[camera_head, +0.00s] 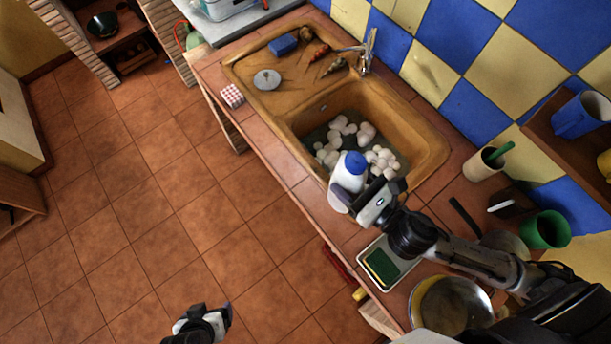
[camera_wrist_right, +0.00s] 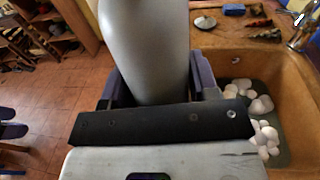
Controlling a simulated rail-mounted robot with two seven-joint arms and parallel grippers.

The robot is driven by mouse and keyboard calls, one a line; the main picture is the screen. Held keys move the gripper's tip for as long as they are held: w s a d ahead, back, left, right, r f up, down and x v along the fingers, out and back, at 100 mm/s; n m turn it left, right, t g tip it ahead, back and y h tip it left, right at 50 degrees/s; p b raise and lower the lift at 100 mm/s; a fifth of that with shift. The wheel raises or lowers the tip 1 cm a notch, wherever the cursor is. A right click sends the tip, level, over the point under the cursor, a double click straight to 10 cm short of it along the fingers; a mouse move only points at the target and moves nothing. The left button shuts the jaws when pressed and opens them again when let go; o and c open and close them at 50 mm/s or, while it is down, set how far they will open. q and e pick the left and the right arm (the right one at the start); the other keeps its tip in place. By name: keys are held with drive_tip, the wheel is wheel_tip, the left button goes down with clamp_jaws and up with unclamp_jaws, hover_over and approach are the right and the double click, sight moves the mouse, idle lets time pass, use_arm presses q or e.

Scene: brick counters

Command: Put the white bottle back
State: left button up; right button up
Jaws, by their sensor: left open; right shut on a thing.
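The white bottle (camera_head: 349,172) with a blue cap is in my right gripper (camera_head: 366,191), over the near left edge of the sink. My right gripper is shut on it. In the right wrist view the bottle (camera_wrist_right: 146,50) stands large between the two fingers of the right gripper (camera_wrist_right: 155,85); its cap is out of that view. Whether its base touches anything is hidden from me. My left gripper (camera_head: 208,318) is open and empty, low in the head view above the floor, well apart from the counter.
The orange sink (camera_head: 432,150) holds several white round things (camera_head: 382,160). A scale-like tray with a green pad (camera_head: 381,266), a metal bowl (camera_head: 452,305), a green cup (camera_head: 545,230) and a beige cup (camera_head: 484,164) stand on the counter. A checkered box (camera_head: 232,96) sits at the counter's left edge.

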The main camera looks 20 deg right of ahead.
drive_tip(key=shift+w+a, duration=0.2)
drive_tip(key=shift+w, duration=0.2)
use_arm(q)
drive_tip(key=shift+w+f+b, duration=0.5)
drive_tip(key=shift+f+b, duration=0.25)
drive_tip(key=shift+b, duration=0.05)
use_arm(e)
drive_tip(key=w+a+f, duration=0.4)
drive_tip(key=w+f, duration=0.6)
drive_tip(key=shift+w+a+f, duration=0.2)
drive_tip(key=shift+w+f, duration=0.05)
drive_tip(key=shift+f, duration=0.1)
use_arm(q)
drive_tip(key=shift+a, duration=0.2)
use_arm(e)
drive_tip(key=shift+f, duration=0.15)
drive_tip(key=o, duration=1)
use_arm(q)
drive_tip(key=shift+d, duration=0.15)
